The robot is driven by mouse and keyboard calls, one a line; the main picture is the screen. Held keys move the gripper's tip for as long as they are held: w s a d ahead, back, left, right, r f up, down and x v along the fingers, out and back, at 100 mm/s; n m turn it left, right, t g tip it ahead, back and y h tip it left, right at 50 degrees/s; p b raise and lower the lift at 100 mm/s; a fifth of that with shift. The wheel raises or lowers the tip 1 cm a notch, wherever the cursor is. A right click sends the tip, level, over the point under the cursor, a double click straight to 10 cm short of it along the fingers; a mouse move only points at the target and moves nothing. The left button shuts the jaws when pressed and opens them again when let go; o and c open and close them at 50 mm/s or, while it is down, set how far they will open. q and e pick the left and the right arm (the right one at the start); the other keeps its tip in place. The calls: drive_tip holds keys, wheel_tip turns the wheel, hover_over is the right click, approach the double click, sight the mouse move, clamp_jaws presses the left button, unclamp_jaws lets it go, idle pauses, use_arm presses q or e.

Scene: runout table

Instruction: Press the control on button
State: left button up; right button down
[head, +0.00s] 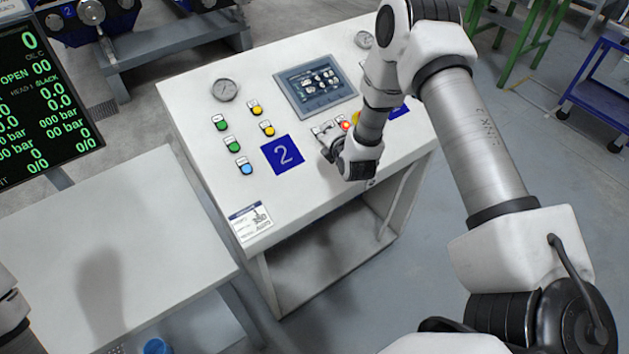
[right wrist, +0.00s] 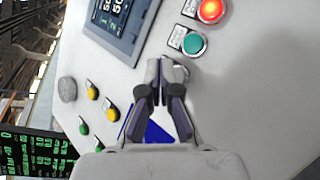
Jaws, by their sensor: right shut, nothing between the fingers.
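A control desk (head: 190,100) with a sloped white panel carries several buttons. A lit red button (head: 345,126) shows beside my right gripper (head: 328,150); it also shows at the top of the right wrist view (right wrist: 211,10). A green button (right wrist: 194,43) with a label plate sits just below it there; my arm hides it in the head view. The labels are too small to read, so I cannot tell which is control on. My right gripper (right wrist: 161,68) is shut and empty, over the panel beside the green button; contact cannot be told. My left gripper is out of view.
Further left on the panel are a touchscreen (head: 315,85), a gauge (head: 224,89), a blue "2" plate (head: 282,154), and several green, yellow and blue buttons.

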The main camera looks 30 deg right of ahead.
idle(0.4)
drive_tip(key=shift+w+f, duration=0.2)
drive_tip(key=shift+f, duration=0.15)
drive_tip(key=shift+w+f+b, duration=0.15)
drive_tip(key=shift+f+b, duration=0.25)
drive_tip(key=shift+f, duration=0.05)
idle(0.5)
drive_tip(key=shift+s+r+p, duration=0.2)
drive_tip(key=shift+r+p, duration=0.6)
drive_tip(key=shift+p, duration=0.15)
drive_tip(key=shift+s+r, duration=0.1)
drive_tip(key=shift+s, duration=0.1)
